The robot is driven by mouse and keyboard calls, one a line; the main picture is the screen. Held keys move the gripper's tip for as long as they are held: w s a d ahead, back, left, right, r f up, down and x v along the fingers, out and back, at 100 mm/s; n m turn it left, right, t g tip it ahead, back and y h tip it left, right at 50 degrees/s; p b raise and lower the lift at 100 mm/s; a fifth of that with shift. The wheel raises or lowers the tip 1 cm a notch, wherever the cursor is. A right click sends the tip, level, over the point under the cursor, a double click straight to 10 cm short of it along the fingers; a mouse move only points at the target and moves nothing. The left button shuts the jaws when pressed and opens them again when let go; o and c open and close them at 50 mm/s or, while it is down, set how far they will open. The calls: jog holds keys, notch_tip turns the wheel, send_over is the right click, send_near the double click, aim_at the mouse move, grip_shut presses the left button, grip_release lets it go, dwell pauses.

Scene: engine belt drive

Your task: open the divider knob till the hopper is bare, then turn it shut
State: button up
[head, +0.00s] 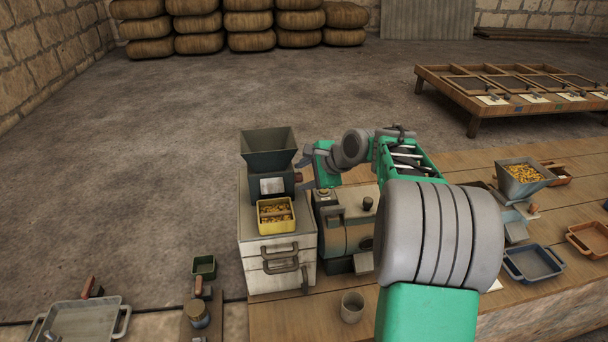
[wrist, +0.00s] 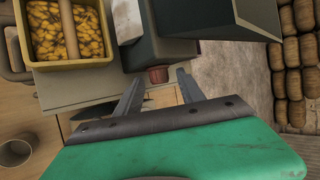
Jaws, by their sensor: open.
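The divider stands on a pale drawer cabinet. Its dark hopper (head: 268,142) shows a dark inside with no pieces in sight; the bottom is hard to see. A reddish-brown knob (wrist: 158,75) sticks out of the divider's right side, and it shows small in the head view (head: 299,176). A yellow bin (head: 276,228) under the divider's front holds yellow-brown pieces, also seen in the wrist view (wrist: 70,62). My gripper (wrist: 159,84) is open, its fingers spread to either side of the knob with gaps. It is beside the divider in the head view (head: 303,164).
A grey-green machine (head: 345,225) stands right of the cabinet, under my arm. A metal cup (head: 352,307) stands in front. Another hopper (head: 520,178) with yellow pieces, a blue tray (head: 533,263) and an orange tray (head: 590,240) are at right.

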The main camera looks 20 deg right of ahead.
jog(key=shift+c, duration=0.3)
grip_shut()
jog(key=shift+f+b, duration=0.15)
jog(key=shift+b, duration=0.3)
jog(key=shift+s+a+f+t+b, duration=0.1)
jog(key=shift+f+t+b, duration=0.15)
jog(key=shift+t+b, duration=0.55)
jog(key=b, duration=0.2)
jog(key=t+b, duration=0.1)
jog(key=b, duration=0.1)
jog(key=shift+s+f+n+b, duration=0.1)
jog(key=shift+f+n+b, duration=0.2)
jog(key=shift+n+b, duration=0.1)
jog(key=t+b, duration=0.2)
jog(key=b, duration=0.2)
jog(key=shift+s+f+n, duration=0.1)
jog(key=shift+n, duration=0.2)
jog(key=shift+t+b, duration=0.8)
jog(key=shift+b, duration=0.45)
jog(key=shift+r, duration=0.25)
